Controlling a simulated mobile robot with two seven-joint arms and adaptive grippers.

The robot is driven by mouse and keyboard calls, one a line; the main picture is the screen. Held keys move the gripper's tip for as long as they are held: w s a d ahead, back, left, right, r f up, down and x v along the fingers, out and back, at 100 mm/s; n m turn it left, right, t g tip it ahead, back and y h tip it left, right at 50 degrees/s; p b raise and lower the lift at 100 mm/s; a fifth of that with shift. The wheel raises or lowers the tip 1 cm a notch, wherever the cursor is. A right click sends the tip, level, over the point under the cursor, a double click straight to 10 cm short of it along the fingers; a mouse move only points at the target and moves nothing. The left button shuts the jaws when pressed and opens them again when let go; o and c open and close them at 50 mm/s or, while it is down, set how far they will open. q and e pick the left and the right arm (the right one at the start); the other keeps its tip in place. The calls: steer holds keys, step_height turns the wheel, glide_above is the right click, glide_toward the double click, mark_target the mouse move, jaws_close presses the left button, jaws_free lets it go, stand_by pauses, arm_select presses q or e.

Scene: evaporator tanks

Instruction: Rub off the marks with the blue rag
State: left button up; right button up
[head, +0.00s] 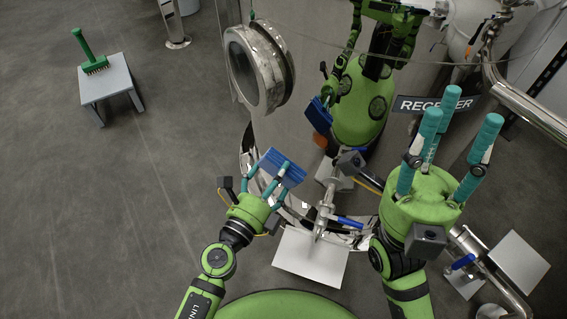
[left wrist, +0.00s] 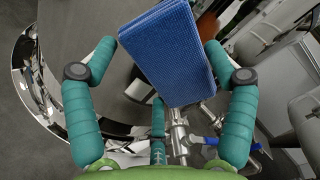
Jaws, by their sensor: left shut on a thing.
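The blue rag (head: 285,168) is a folded, ribbed pad, held up in front of the shiny steel tank (head: 308,85). My left gripper (head: 271,182) is shut on it, with teal fingers around its lower part. In the left wrist view the rag (left wrist: 168,52) stands beyond the fingers and hides part of the tank. I cannot tell whether it touches the tank wall. No marks can be made out clearly; an orange-brown patch shows beside the rag in the left wrist view. My right gripper (head: 455,125) is open and empty, fingers spread, before the tank's right side.
The tank wall mirrors my green body and the rag. A round glass port (head: 253,70) juts out at upper left. A valve with a blue handle (head: 350,222) and pipes stand below. A small grey table (head: 106,82) bears a green brush (head: 88,55).

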mark_target(298, 140)
arm_select(q)
steer(key=shift+w, duration=0.2)
steer(key=shift+w+d+r, duration=0.1)
steer(key=shift+w, duration=0.15)
steer(key=shift+w+d+r, duration=0.1)
steer(key=shift+w+d, duration=0.3)
steer(key=shift+w, duration=0.2)
steer(key=shift+x, duration=1.55)
steer(key=shift+w+d, duration=0.1)
steer(key=shift+x, duration=1.15)
